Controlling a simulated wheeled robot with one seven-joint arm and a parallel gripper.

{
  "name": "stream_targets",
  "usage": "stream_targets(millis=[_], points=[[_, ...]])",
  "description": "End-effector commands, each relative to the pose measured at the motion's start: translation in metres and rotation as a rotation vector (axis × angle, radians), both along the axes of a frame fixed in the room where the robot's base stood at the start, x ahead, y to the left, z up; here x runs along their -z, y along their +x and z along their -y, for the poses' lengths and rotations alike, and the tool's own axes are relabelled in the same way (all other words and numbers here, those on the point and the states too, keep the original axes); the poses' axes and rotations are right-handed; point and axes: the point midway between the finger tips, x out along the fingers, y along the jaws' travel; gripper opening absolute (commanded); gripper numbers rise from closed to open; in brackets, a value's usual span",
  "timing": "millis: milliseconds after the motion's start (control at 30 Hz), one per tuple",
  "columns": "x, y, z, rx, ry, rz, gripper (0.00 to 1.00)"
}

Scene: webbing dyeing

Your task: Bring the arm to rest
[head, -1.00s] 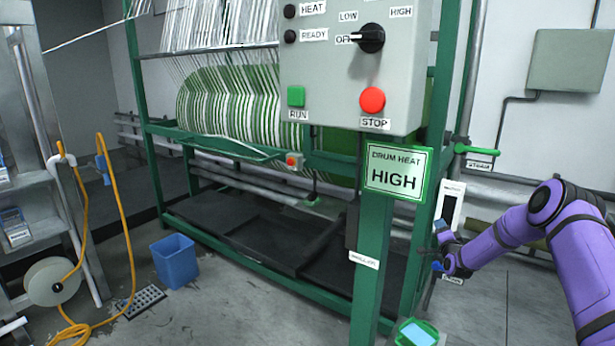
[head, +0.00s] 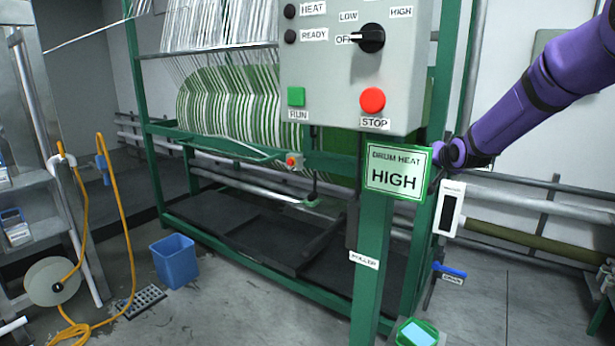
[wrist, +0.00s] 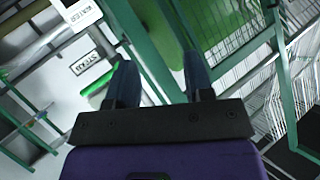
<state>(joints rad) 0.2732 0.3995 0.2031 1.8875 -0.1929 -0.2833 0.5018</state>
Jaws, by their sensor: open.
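My gripper shows in the wrist view (wrist: 160,80) with its two dark fingers apart and nothing between them. Beyond the fingers are green frame posts (wrist: 145,50) and a small white label (wrist: 92,57). In the head view my purple arm reaches in from the upper right, and its wrist is beside the right edge of the green DRUM HEAT HIGH sign (head: 396,172). The fingertips are mostly hidden behind that sign there. I cannot tell whether they touch the frame.
The grey control box (head: 340,95) has a green RUN button, a red STOP button and a dial. A blue drain lever (head: 451,270) and a white gauge (head: 449,208) are below my wrist. Pipes run along the back wall. The floor (head: 485,310) at right is clear.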

Motion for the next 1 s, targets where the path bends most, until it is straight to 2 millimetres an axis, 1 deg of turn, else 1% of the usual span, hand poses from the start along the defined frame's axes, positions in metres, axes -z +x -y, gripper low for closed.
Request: stream_targets(millis=[33, 167, 200, 367, 400, 467, 500, 567, 600, 667, 700, 733, 767, 800, 867, 900, 967, 1000], points=[[-0.015, -0.017, -0.006, -0.007, -0.027, -0.021, 0.48], [-0.041, -0.059, -0.017, -0.02, -0.087, -0.091, 0.48], [-0.048, -0.073, -0.019, -0.023, -0.106, -0.111, 0.48], [-0.071, -0.132, -0.03, -0.04, -0.168, -0.198, 0.48], [-0.076, -0.147, -0.031, -0.043, -0.181, -0.217, 0.48], [-0.083, -0.17, -0.035, -0.051, -0.202, -0.249, 0.48], [-0.086, -0.186, -0.037, -0.056, -0.213, -0.271, 0.48], [-0.091, -0.21, -0.04, -0.064, -0.229, -0.301, 0.48], [-0.094, -0.226, -0.042, -0.071, -0.24, -0.322, 0.48], [-0.097, -0.251, -0.044, -0.082, -0.254, -0.352, 0.48], [-0.098, -0.268, -0.045, -0.089, -0.263, -0.374, 0.48], [-0.099, -0.28, -0.047, -0.095, -0.268, -0.388, 0.48], [-0.099, -0.293, -0.048, -0.101, -0.273, -0.404, 0.48], [-0.1, -0.31, -0.049, -0.111, -0.28, -0.424, 0.48], [-0.099, -0.335, -0.05, -0.125, -0.289, -0.455, 0.48], [-0.098, -0.351, -0.052, -0.136, -0.293, -0.474, 0.48], [-0.096, -0.376, -0.054, -0.153, -0.3, -0.504, 0.48], [-0.094, -0.393, -0.055, -0.165, -0.302, -0.524, 0.48]])
